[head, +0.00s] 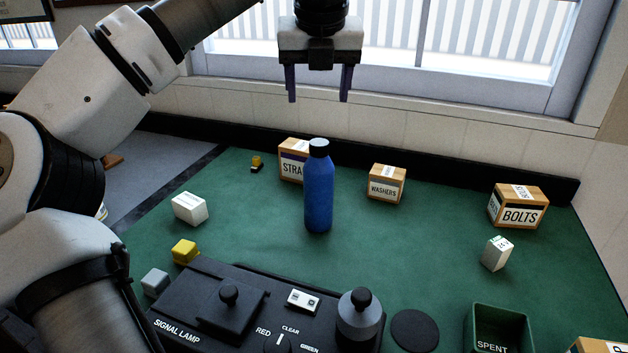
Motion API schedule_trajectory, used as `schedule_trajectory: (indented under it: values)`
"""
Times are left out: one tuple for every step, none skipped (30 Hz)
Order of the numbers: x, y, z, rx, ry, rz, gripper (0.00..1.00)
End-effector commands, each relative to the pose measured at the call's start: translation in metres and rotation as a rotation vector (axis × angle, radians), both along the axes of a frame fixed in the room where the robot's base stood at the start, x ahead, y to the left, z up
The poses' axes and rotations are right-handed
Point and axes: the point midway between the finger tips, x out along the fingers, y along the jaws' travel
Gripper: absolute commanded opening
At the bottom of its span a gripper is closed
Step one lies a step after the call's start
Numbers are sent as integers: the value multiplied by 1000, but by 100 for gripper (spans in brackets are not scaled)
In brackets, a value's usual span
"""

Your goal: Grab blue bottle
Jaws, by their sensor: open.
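The blue bottle (318,193) stands upright on the green table near its middle, with a black cap on top. My gripper (319,98) hangs above the bottle in the head view, its two dark fingers pointing down and spread apart with nothing between them. There is a clear gap in the picture between the fingertips and the cap. The bottle partly hides the box behind it.
Behind the bottle stand a STRA-labelled box (292,161) and a WASHERS box (386,185). A BOLTS box (518,207) is at right. A black SIGNAL LAMP panel (180,322) with knobs and a green SPENT bin (502,316) lie in front. Table between bottle and BOLTS box is mostly clear.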

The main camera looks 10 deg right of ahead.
Motion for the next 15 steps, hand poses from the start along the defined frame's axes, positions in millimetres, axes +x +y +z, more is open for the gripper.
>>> schedule_trajectory:
  values:
    - [2, 0, -6, 2, 3, -1, 64]
    - [4, 0, -10, 2, 4, -1, 64]
    - [6, -1, -17, 1, 5, -2, 64]
    - [8, -2, -23, 0, 4, -4, 64]
    - [11, -3, -28, 0, 4, -4, 64]
    - [14, -3, -36, 1, 6, -4, 64]
    - [16, -4, -42, 0, 5, -4, 64]
    - [18, -5, -47, -1, 4, -4, 64]
    - [21, -5, -54, -1, 5, -4, 64]
    - [23, -5, -58, 0, 4, -4, 64]
    - [24, -6, -62, 0, 4, -4, 64]
    - [26, -6, -67, -2, 3, -4, 64]
    - [27, -7, -70, -2, 3, -4, 64]
    - [28, -7, -72, -2, 2, -4, 64]
    - [29, -7, -74, -1, 1, -4, 64]
